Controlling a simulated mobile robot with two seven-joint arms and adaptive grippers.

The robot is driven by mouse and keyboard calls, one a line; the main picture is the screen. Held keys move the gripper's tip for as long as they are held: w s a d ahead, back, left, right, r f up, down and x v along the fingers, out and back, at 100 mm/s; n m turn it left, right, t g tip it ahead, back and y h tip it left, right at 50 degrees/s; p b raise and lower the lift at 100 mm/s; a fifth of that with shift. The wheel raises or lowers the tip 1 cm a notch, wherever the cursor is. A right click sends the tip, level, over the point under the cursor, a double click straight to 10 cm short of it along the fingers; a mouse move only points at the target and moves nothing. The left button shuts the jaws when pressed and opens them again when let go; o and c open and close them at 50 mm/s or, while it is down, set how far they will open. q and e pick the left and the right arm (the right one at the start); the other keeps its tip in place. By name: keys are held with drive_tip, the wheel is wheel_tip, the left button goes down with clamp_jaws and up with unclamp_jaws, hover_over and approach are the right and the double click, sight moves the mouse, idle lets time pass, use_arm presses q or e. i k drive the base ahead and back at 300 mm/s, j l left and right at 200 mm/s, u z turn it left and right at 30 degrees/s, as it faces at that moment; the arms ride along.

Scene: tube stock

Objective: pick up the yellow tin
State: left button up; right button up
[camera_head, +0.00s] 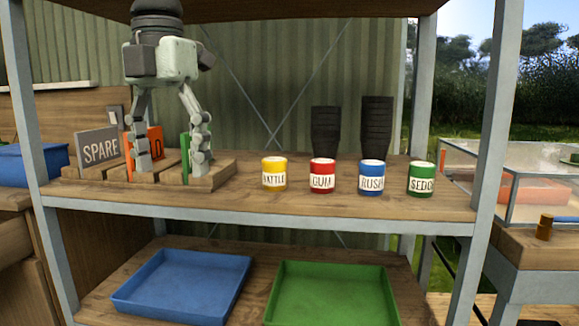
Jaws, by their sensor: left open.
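The yellow tin (274,174) stands upright on the upper wooden shelf. It has a white label that reads partly "ATTLE" and is the leftmost in a row of tins. My left gripper (176,172) points down over the wooden sign rack at the left of the shelf, with its fingers spread apart. It is open and stands to the left of the yellow tin, apart from it. My right gripper is not in view.
A red tin (322,176), a blue tin (371,178) and a green tin (421,180) stand right of the yellow one. Dark stacks (376,126) stand behind. The rack (215,178) holds signs around my fingers. A blue tray (181,284) and a green tray (331,294) lie below.

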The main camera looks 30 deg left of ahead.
sight(274, 168)
drive_tip(key=i, duration=1)
